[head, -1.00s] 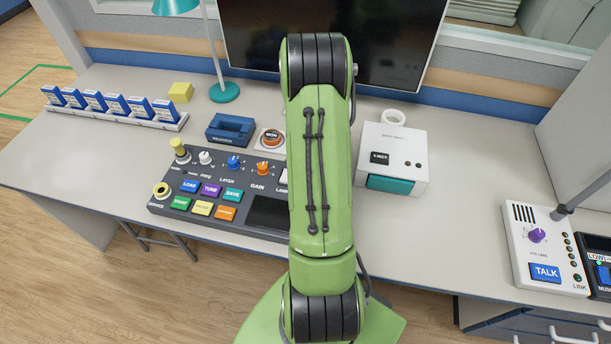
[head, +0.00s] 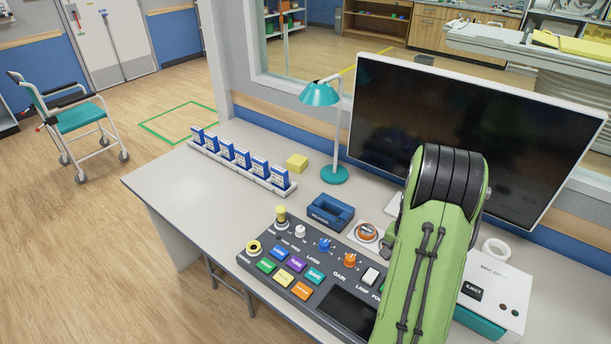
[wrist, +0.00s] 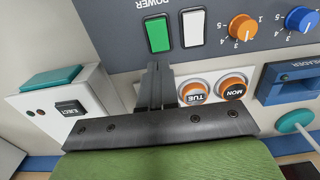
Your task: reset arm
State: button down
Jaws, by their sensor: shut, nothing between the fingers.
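My gripper (wrist: 155,88) shows in the wrist view with its two dark fingers together and nothing between them. It hangs above the desk, in front of the grey control panel (wrist: 120,25). The fingertips appear close to the green power switch (wrist: 158,34) in the picture, but I cannot tell whether they touch anything. In the head view my green arm rises at the lower right and covers part of the panel (head: 300,262) and of the white eject box (head: 508,290). The gripper itself is hidden there.
A monitor (head: 470,130), a teal lamp (head: 320,95), a blue holder (head: 330,211), a yellow block (head: 297,163) and a rack of blue cards (head: 242,165) stand on the desk (head: 160,185). A wheelchair (head: 75,120) stands on open floor.

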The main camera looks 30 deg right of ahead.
jog(key=w+a+r+n+t+h, duration=0.1)
jog(key=w+a+r+n, duration=0.15)
jog(key=a+r, duration=0.55)
jog(key=w+a+r+n+t, duration=0.1)
jog(key=a+r+n, duration=0.3)
jog(key=a+r, duration=0.5)
jog(key=s+a+r+n+t, duration=0.1)
jog(key=s+a+r+n, duration=0.1)
jog(key=s+a, duration=0.4)
jog(key=s+a+r+n+t+y, duration=0.1)
jog(key=s+a+r+n+t, duration=0.1)
jog(key=s+a+n, duration=0.3)
jog(key=s+a+r, duration=0.1)
jog(key=a, duration=0.1)
jog(key=shift+s+a+r+t, duration=0.2)
jog(key=shift+a+r+t, duration=0.1)
jog(key=shift+a+r, duration=0.05)
